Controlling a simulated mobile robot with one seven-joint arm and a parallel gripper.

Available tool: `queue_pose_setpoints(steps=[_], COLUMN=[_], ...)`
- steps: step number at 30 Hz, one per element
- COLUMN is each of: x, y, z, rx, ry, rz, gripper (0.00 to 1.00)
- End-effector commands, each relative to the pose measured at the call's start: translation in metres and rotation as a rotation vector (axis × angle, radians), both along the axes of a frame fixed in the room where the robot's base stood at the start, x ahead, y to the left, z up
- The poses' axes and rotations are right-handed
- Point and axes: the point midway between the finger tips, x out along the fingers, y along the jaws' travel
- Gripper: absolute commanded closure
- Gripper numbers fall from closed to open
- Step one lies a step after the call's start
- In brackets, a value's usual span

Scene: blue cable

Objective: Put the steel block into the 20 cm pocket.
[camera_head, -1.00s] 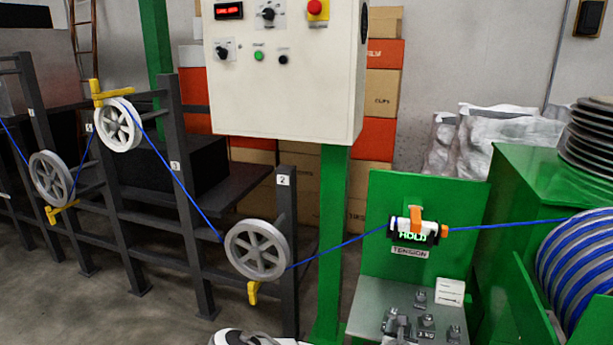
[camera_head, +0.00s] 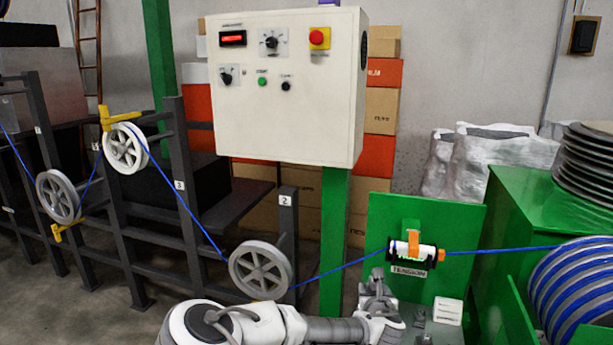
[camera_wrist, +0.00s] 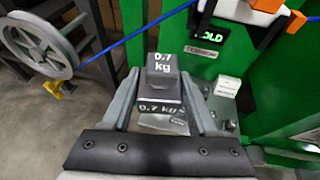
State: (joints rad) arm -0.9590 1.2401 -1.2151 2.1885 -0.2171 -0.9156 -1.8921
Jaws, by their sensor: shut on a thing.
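My gripper (camera_wrist: 161,88) is shut on a grey steel block (camera_wrist: 163,79) marked "0.7 kg" on two faces. The block sits upright between the two fingers in the wrist view. In the head view, the gripper (camera_head: 378,298) and the block (camera_head: 377,275) are small, just left of and below the tension unit (camera_head: 412,250). I cannot make out a pocket marked 20 cm in either view. Much of the grey shelf below the tension unit is hidden by my arm and gripper.
A blue cable (camera_head: 500,250) runs through the tension unit to the pulley (camera_head: 260,270) at left and the cable drum (camera_head: 575,290) at right. The green back plate (camera_head: 460,225) stands behind. A white block (camera_head: 447,311) stands on the shelf. The control box (camera_head: 285,120) hangs above.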

Motion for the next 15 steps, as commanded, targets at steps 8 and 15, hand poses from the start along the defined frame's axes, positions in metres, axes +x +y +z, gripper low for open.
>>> queue_pose_setpoints(steps=[8, 15], x=[-0.007, -0.015], y=[0.024, 0.029], z=[0.116, 0.153], rx=[0.006, 0.006], ry=[-0.004, 0.006], rz=[0.096, 0.133], gripper=[1.00, 1.00])
